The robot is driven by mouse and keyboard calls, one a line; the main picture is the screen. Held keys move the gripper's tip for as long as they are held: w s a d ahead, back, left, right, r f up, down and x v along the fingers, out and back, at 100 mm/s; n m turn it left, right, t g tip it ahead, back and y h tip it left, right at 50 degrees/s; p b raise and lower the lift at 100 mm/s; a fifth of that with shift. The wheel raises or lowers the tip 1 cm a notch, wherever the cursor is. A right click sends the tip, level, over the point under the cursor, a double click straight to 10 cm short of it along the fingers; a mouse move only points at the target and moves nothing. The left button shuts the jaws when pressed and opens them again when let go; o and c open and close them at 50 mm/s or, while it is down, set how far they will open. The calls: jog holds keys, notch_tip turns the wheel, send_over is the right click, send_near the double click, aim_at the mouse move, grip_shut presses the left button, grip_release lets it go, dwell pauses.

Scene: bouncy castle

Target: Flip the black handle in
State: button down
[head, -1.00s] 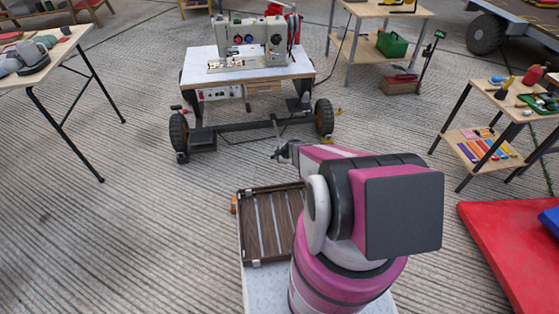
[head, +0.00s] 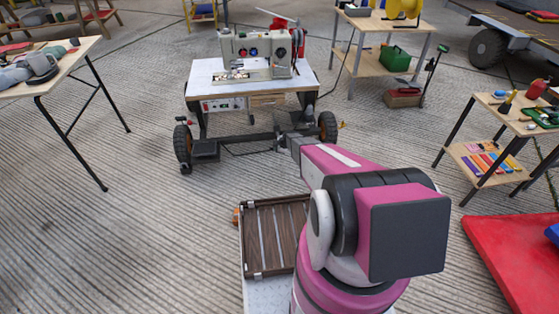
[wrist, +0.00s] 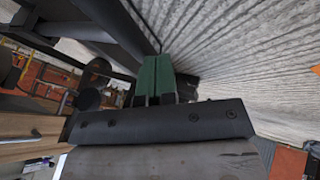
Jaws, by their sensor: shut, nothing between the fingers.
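The sewing machine (head: 262,52) stands on a white-topped cart (head: 207,82) with two wheels. I cannot clearly single out the black handle; a small black part (head: 309,98) shows under the cart's right side, and dark frame bars (wrist: 112,28) fill the upper left of the wrist view. My gripper (wrist: 155,62) has green fingers, which are shut with nothing between them. It is low at the front of the cart, among or beside its dark bars; contact cannot be told. In the head view my arm partly hides the gripper.
A wooden drawer front (head: 266,100) is under the cart top; a drawer with a grey handle (wrist: 22,138) shows in the wrist view. The cart's right wheel (head: 328,127) is near my arm. A wooden table (head: 60,66) stands left, a shelf (head: 490,160) right. Bare floor lies between.

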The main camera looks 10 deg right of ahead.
jog(key=w, duration=0.9)
jog(key=shift+w, duration=0.35)
